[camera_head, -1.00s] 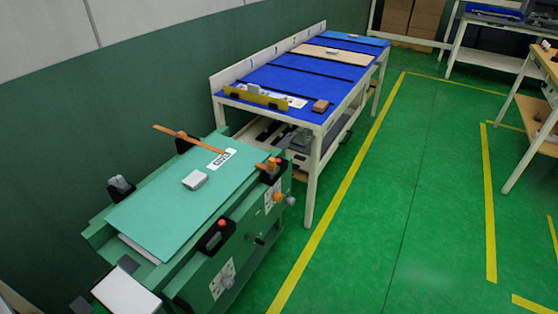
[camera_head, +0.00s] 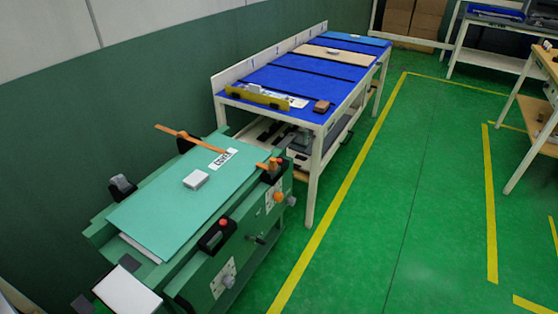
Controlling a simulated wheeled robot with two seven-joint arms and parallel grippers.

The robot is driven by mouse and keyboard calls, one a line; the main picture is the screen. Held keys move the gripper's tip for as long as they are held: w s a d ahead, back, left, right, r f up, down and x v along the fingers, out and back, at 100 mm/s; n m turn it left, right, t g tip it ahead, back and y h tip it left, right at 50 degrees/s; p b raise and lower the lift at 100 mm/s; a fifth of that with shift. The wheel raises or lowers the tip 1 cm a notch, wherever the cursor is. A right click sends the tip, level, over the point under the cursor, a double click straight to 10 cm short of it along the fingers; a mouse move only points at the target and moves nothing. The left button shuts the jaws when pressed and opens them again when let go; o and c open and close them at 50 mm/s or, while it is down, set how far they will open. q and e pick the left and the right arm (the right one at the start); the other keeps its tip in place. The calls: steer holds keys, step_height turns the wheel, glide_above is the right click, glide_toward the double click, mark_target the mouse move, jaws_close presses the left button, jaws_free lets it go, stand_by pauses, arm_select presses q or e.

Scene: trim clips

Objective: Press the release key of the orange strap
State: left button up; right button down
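The orange strap (camera_head: 185,135) lies across the far end of a green fixture. Its left end sticks up past the far edge, and its right part runs toward a dark clip with an orange part (camera_head: 272,165) at the right edge. A release key cannot be told apart clearly at this size; a small orange-red knob (camera_head: 278,198) shows on the fixture's side below the clip. A green panel (camera_head: 165,215) marked COVER lies on top, with a small light grey block (camera_head: 196,179) on it.
Another dark clip with a red button (camera_head: 220,231) sits at the near right edge of the fixture. A blue-topped table (camera_head: 310,75) stands just behind. Green floor with yellow lines (camera_head: 335,215) is free to the right. Another bench (camera_head: 545,70) stands far right.

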steer(key=shift+s+d+f, duration=0.15)
steer(key=shift+s+d, duration=0.05)
steer(key=shift+s, duration=0.05)
steer(key=shift+w+a+r, duration=0.2)
steer(key=shift+w+a, duration=0.05)
steer(key=shift+a, duration=0.05)
stand_by(0.4)
steer(key=shift+d, duration=0.1)
